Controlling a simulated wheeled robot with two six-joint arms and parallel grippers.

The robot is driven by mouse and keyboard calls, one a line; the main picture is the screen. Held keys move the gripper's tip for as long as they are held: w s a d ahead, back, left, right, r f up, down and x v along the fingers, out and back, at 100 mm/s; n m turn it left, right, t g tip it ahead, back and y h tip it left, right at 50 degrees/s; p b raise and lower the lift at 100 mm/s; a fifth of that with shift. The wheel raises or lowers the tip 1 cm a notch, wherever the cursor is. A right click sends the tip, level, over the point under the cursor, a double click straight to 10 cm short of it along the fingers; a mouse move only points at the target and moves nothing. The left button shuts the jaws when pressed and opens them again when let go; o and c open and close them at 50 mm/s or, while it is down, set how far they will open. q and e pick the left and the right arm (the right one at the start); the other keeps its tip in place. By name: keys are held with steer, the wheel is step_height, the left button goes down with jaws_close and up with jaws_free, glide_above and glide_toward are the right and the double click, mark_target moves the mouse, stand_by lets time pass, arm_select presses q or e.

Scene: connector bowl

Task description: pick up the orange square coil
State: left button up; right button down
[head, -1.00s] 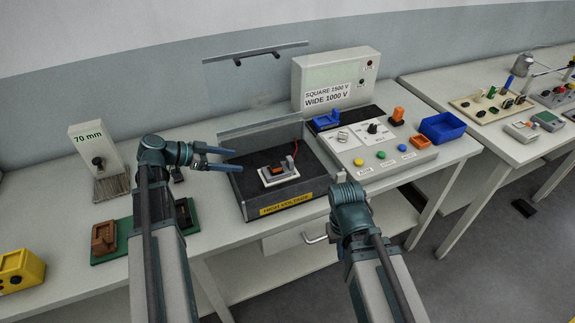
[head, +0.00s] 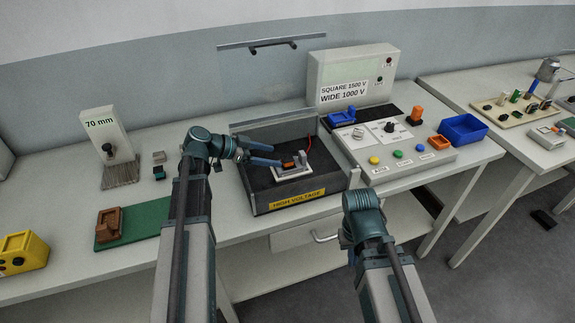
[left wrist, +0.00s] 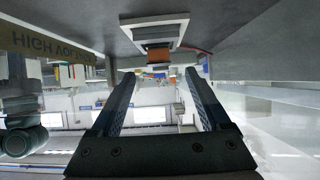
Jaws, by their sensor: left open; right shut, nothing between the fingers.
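The orange square coil (head: 288,165) sits on a white fixture (head: 305,168) inside the dark open test box (head: 262,207). My left gripper (head: 277,156) is open and reaches into the box from the left, its blue fingertips right beside the coil. In the left wrist view the coil (left wrist: 158,56) appears ahead of the tips, between the two fingers, below the white fixture; I cannot tell whether they touch it. My right gripper (head: 357,191) is shut and empty in front of the bench, seen end-on with its fingers barely visible.
A control panel (head: 410,158) with buttons is to the right, with a blue bin (head: 463,129) beyond. A 70 mm gauge block (head: 104,137) and a green mat (head: 146,222) with a brown block are to the left.

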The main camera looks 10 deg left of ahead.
mark_target(286, 159)
arm_select(q)
steer(key=shift+b+x, duration=1.25)
steer(key=shift+x, duration=1.45)
steer(key=shift+r, duration=0.15)
jaws_close()
